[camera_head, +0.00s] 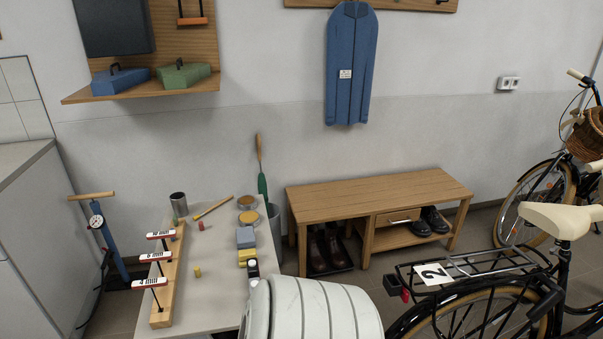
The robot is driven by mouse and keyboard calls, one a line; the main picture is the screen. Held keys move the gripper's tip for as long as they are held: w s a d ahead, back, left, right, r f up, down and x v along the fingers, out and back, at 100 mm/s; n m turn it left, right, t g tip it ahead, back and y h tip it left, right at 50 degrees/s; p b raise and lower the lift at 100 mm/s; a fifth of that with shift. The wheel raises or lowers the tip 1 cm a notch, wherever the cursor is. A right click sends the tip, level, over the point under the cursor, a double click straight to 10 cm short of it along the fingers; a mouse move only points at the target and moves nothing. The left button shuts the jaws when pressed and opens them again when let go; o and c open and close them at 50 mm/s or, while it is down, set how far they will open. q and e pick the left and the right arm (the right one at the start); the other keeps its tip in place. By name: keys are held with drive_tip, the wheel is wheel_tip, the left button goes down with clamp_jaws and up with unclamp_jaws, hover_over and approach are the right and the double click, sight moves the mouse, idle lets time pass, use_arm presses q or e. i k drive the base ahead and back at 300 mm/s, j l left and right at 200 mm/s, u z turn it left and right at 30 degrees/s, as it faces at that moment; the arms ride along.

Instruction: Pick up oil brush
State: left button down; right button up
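A slim wooden-handled tool (212,208) lies at a slant near the back of the grey table (220,285); it may be the oil brush, but it is too small to tell. Another long tool (260,165), with a wooden handle and green lower part, stands upright in a grey bin (274,230) beside the table. I cannot tell which is the oil brush. Neither of my grippers shows. A white ribbed rounded part, probably mine, covers the table's front right corner.
The table also holds a metal cup (179,205), yellow-lidded tins (247,219), blue and yellow blocks (245,237), and a wooden rack (168,280). A bench (380,193) with shoes and a bicycle (480,290) stand right. The table's middle is mostly clear.

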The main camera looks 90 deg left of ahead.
sight(196, 217)
drive_tip(key=k+j+u, duration=0.3)
drive_tip(key=u, duration=0.15)
drive_tip(key=k+j+u, duration=0.3)
drive_tip(key=j+u, duration=0.2)
